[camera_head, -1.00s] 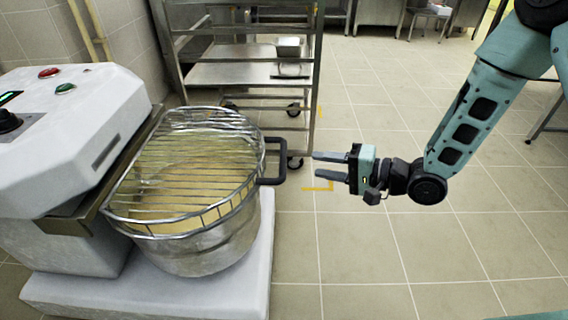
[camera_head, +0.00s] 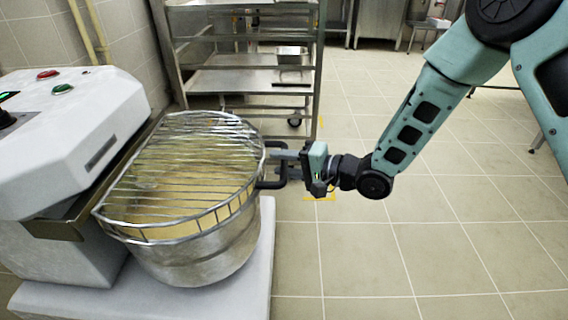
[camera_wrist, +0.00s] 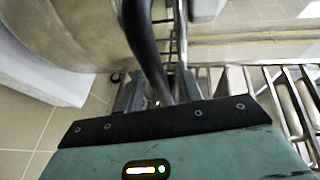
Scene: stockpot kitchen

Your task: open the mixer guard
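The mixer guard (camera_head: 185,165) is a domed wire grid lying closed over the steel bowl (camera_head: 205,258) of the white mixer (camera_head: 70,125). Its dark handle (camera_head: 268,184) sticks out at the bowl's right side. My gripper (camera_head: 284,163) is at this handle, coming from the right, with its fingers level with the bar. In the wrist view the black handle (camera_wrist: 145,45) runs down between the two fingers, which stand apart on either side of it. The handle's lower end is partly hidden near the palm.
A steel rack (camera_head: 240,85) with trays stands behind the bowl. The mixer's white base (camera_head: 255,260) extends under the bowl. The tiled floor (camera_head: 420,255) to the right is free.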

